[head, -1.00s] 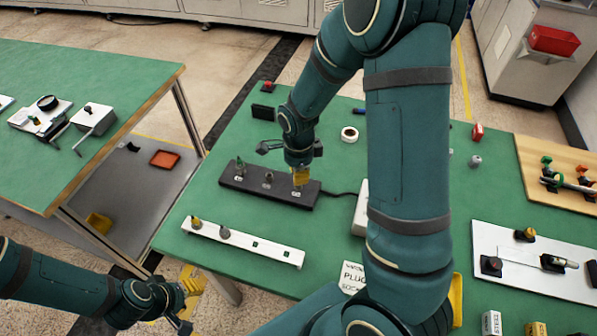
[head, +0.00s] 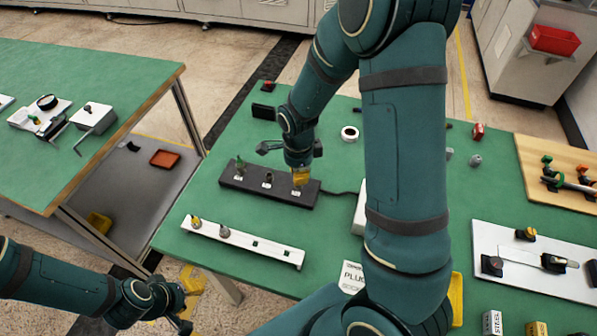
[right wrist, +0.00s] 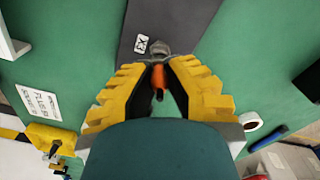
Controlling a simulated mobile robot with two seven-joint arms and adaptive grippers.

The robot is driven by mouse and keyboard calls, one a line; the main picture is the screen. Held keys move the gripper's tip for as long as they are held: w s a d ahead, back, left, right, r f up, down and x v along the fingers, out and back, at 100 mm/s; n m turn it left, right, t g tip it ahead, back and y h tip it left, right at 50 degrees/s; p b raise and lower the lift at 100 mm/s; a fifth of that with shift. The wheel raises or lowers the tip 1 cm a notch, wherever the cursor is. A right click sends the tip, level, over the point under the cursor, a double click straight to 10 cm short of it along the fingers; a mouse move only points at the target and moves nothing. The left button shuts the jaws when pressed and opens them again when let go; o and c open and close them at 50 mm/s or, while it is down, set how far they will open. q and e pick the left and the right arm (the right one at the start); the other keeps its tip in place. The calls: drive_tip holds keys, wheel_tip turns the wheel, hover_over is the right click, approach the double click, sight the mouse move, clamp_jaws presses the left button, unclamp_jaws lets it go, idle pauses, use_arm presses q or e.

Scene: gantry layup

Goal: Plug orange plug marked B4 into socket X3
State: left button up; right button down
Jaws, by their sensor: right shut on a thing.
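A dark socket strip (head: 232,184) lies on the green table in the head view. A green plug (head: 240,168) stands at its left end and a grey piece (head: 267,179) stands at its middle. My right gripper (head: 301,178) points down over its right end. In the right wrist view the yellow fingers of my right gripper (right wrist: 158,75) are shut on the orange plug (right wrist: 158,82), beside the strip's label X3 (right wrist: 141,44). A grey round socket (right wrist: 157,48) shows just past the fingertips; whether the plug is seated cannot be told. My left gripper (head: 188,300) is open and empty off the table's edge.
A white strip (head: 270,250) in front holds a yellow plug and a grey plug, with two bare square holes. A white box (head: 361,215) with a cable lies to the right. A tape roll (head: 349,133) lies behind. My right upper arm hides the table's middle.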

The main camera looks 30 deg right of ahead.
drive_tip(key=shift+f+b, duration=0.5)
drive_tip(key=shift+f, duration=0.2)
drive_tip(key=c, duration=1)
unclamp_jaws()
drive_tip(key=shift+f, duration=0.1)
drive_tip(key=shift+r, duration=4.1)
